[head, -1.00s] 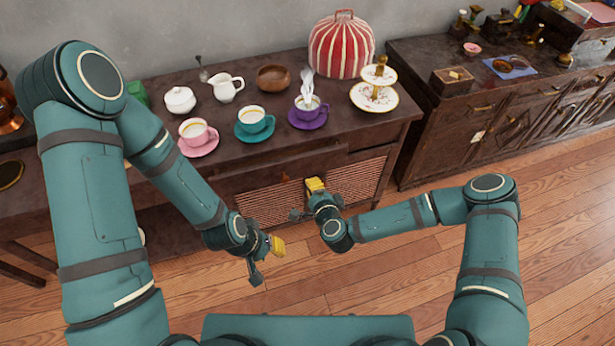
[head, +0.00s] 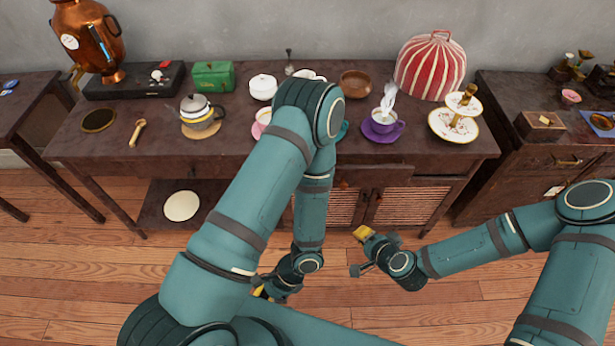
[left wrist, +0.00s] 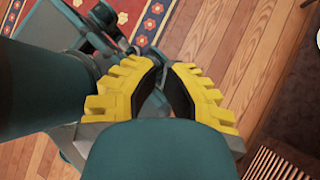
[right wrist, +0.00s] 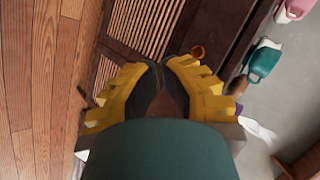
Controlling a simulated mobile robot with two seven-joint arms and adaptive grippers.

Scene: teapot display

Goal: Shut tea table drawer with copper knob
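The dark wooden tea table (head: 240,150) runs along the wall. A drawer front (head: 385,176) shows under its right half and seems to stand out slightly, though how far I cannot tell. A small copper knob (head: 343,184) shows faintly there, and a copper-coloured round knob appears in the right wrist view (right wrist: 198,51). My right gripper (head: 363,233) is shut and empty, in front of and below the drawer, apart from it. My left gripper (head: 262,293) is shut and empty, low over the floor. My left arm hides part of the table front.
A purple cup (head: 383,125), a tiered plate stand (head: 453,122), a teapot (head: 197,112) and a red striped cover (head: 430,68) stand on the tabletop. Slatted doors (head: 395,206) lie below the drawer. A cabinet (head: 520,165) stands at right. Wooden floor in front is clear.

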